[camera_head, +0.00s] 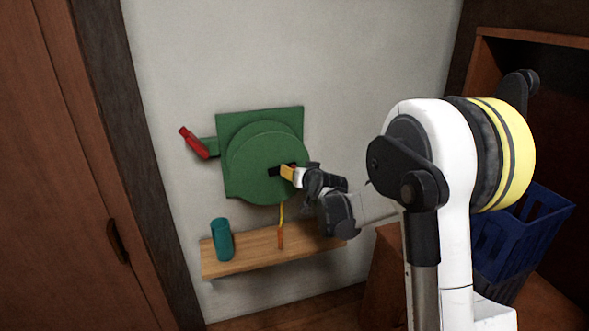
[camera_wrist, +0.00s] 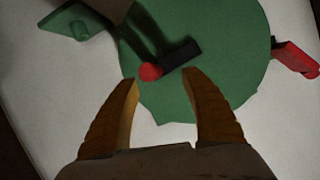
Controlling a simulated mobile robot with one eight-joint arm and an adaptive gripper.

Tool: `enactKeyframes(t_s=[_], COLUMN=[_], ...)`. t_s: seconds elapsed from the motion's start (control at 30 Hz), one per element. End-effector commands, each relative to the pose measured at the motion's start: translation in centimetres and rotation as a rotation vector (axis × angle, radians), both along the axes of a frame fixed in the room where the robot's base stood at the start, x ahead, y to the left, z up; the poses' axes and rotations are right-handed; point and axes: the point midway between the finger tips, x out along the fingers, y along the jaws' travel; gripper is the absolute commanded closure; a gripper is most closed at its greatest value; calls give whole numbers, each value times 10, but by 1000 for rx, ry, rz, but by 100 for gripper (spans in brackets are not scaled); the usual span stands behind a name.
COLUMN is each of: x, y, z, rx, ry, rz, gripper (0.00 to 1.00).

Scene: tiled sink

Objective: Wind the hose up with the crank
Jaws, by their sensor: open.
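A green hose reel (camera_head: 268,160) with a round drum face is fixed to the wall. A short black crank arm (camera_wrist: 182,53) with a red knob (camera_wrist: 150,72) sits on the drum face. A yellow hose (camera_head: 281,212) hangs from the reel, with an orange end (camera_head: 280,238) in front of the shelf. My gripper (camera_wrist: 158,76) is open at the drum face; the red knob lies between its fingertips in the wrist view, and I cannot tell whether they touch it. In the head view my gripper hides the knob.
A red handle (camera_head: 193,143) on a green bracket sticks out left of the reel. A teal cylinder (camera_head: 222,240) stands on the wooden shelf (camera_head: 235,265) below. A blue crate (camera_head: 535,225) stands at the right. A wooden door (camera_head: 60,180) is at the left.

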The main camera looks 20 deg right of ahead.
Motion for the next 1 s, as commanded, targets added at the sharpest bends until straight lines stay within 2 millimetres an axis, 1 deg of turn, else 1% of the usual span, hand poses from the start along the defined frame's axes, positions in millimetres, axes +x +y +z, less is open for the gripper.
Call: enactKeyframes(t_s=[0.2,0.5,0.67,1.0], x=[-20,-44,-49,-49], y=[0,-1,0,0], z=[0,0,0,0], rx=[0,1,0,0], ry=[0,0,0,0], rz=[0,-1,0,0], gripper=[46,46,46,46])
